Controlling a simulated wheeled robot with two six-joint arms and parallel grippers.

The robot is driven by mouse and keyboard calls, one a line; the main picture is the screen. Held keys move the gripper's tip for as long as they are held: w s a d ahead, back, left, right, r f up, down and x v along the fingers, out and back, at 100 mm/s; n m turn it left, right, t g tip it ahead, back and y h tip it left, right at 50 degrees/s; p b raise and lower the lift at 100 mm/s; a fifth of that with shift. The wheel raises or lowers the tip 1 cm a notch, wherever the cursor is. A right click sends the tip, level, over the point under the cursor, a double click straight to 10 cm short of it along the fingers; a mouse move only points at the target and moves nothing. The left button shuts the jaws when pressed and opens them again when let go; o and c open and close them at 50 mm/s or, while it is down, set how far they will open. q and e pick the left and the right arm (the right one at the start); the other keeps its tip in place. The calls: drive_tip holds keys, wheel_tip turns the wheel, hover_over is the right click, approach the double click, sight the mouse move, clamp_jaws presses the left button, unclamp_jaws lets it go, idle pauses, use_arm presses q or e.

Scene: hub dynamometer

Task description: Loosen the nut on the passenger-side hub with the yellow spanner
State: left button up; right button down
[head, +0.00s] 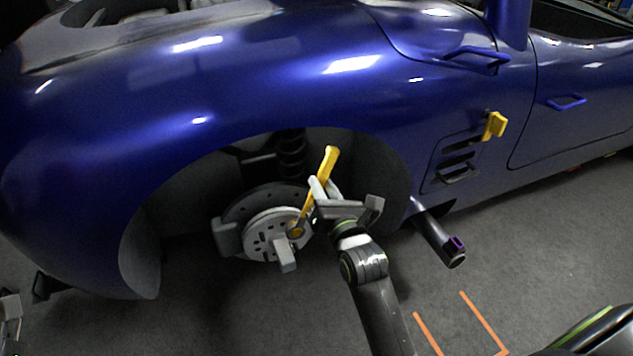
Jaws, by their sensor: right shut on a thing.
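The yellow spanner (328,162) slants across the wheel arch, its upper end raised and its lower end at the hub. My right gripper (318,192) is shut on the spanner's shaft. The spanner's lower end (297,230) is at the right part of the hub face (264,240). The nut is not clearly visible there, so I cannot tell how well the spanner sits on it. A grey piece of what looks like my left gripper (10,306) shows at the left edge, cut off by the frame.
The blue car body (270,90) arches over the hub. A grey block (226,236) sits at the disc's left. A yellow piece (495,125) sticks out by the side vents. A dark pipe (437,238) juts out at right. Orange floor lines (484,322) mark open grey floor.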

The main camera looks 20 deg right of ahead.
drive_tip(key=shift+s+r, duration=0.1)
drive_tip(key=shift+s+p, duration=0.3)
drive_tip(key=shift+s, duration=2.1)
